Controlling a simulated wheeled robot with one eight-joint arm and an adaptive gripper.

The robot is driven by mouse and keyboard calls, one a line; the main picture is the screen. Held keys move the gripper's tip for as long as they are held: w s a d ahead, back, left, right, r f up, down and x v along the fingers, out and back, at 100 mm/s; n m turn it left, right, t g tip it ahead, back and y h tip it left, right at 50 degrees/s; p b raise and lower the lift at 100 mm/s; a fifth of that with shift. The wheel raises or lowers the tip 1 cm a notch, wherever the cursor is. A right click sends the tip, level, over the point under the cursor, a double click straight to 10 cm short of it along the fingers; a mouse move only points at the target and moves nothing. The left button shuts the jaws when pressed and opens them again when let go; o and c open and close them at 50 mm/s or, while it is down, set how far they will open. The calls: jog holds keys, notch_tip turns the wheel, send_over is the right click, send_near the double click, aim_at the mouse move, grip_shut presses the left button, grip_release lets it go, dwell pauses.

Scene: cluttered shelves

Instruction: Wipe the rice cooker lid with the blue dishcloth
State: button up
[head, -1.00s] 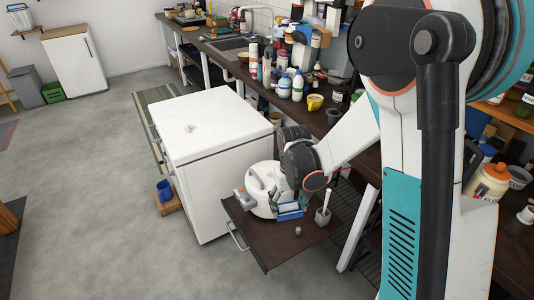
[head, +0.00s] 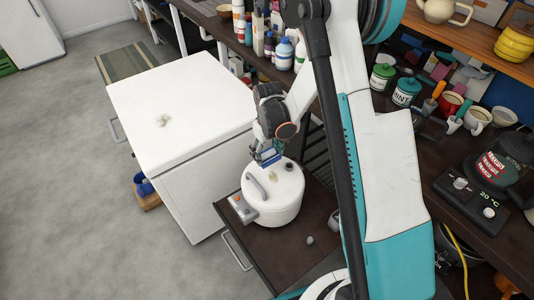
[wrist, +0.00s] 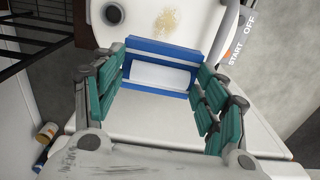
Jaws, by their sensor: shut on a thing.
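The white rice cooker (head: 268,213) stands on a dark pull-out shelf (head: 283,249). Its lid (head: 286,178) has a curved grey handle (head: 256,186) and a tan stain, which shows in the wrist view (wrist: 167,21). My gripper (head: 267,152) is at the far edge of the lid, shut on the blue dishcloth (head: 270,158). In the wrist view, the cloth (wrist: 160,50) is blue with a pale middle and sits between my teal fingers (wrist: 160,84), close to the stain. I cannot tell whether the cloth touches the lid.
A white cabinet (head: 180,110) with crumbs on top stands left of the cooker. A small grey object (head: 309,240) lies on the shelf. Bottles (head: 284,54) crowd the counter behind. At right are mugs and a coffee maker (head: 495,165).

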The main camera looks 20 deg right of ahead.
jog(key=shift+f+b, duration=1.6)
jog(key=shift+f, duration=1.5)
jog(key=shift+f, duration=0.85)
jog(key=shift+s, duration=0.1)
jog(key=shift+s+d+r, duration=0.1)
jog(key=shift+s+d, duration=0.1)
jog(key=shift+s, duration=0.35)
jog(key=shift+s+d, duration=0.15)
jog(key=shift+s, duration=0.35)
jog(key=shift+s+d, duration=0.25)
jog(key=shift+s, duration=0.5)
jog(key=shift+s+d, duration=0.25)
jog(key=shift+s, duration=0.5)
jog(key=shift+s+d, duration=0.25)
jog(key=shift+s, duration=0.5)
jog(key=shift+w, duration=0.1)
